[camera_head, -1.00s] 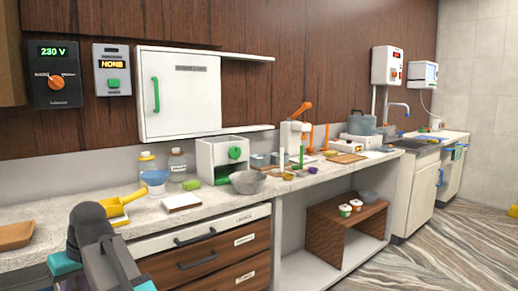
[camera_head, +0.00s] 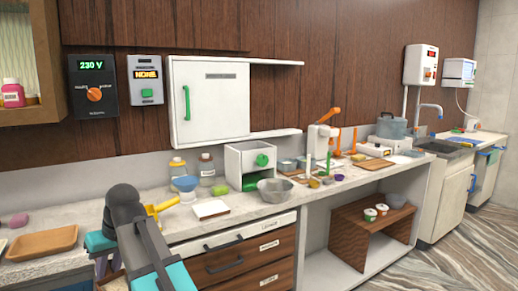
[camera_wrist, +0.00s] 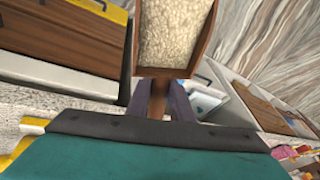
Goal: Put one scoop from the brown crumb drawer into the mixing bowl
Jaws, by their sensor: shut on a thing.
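My gripper (camera_wrist: 160,95) is shut on the narrow handle of a brown scoop (camera_wrist: 205,45) in the wrist view. The scoop is filled with pale, cream-coloured crumbs (camera_wrist: 172,30). Brown-fronted drawers (camera_head: 222,268) under the counter look shut in the head view. Their labels are too small to read, so I cannot tell which is the crumb drawer.
A yellow scoop (camera_head: 161,206) lies on the counter beside my arm. A wooden tray (camera_head: 42,242) is at the left. The striped floor is clear at the right.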

